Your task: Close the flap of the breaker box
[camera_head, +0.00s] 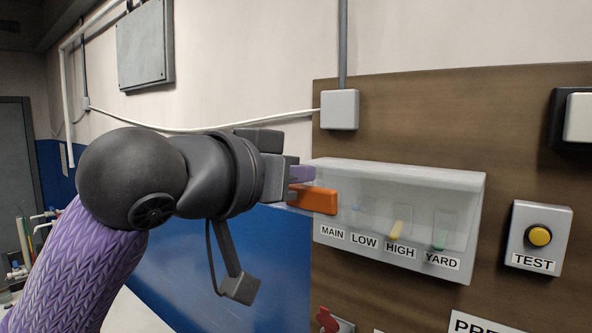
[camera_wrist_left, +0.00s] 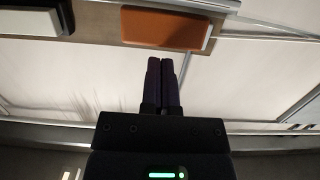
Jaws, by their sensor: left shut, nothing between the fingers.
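The breaker box (camera_head: 462,225) is on the brown panel, right of centre in the head view. Its clear cover is see-through, and small levers show through it above the labels MAIN, LOW, HIGH and YARD. I cannot tell exactly how far the flap is open. An orange block (camera_head: 315,200) is at the box's left end; an orange block also shows above the fingers in the left wrist view (camera_wrist_left: 165,28). My left gripper (camera_head: 302,174) is shut and empty, its purple fingertips at the box's upper left beside the orange block. I cannot tell whether they touch. My right gripper is out of view.
A yellow TEST button (camera_head: 539,237) is right of the box, with a black-framed white switch (camera_head: 580,118) above it. A grey junction box (camera_head: 340,109) with a cable is above the flap. A red item (camera_head: 327,319) is below.

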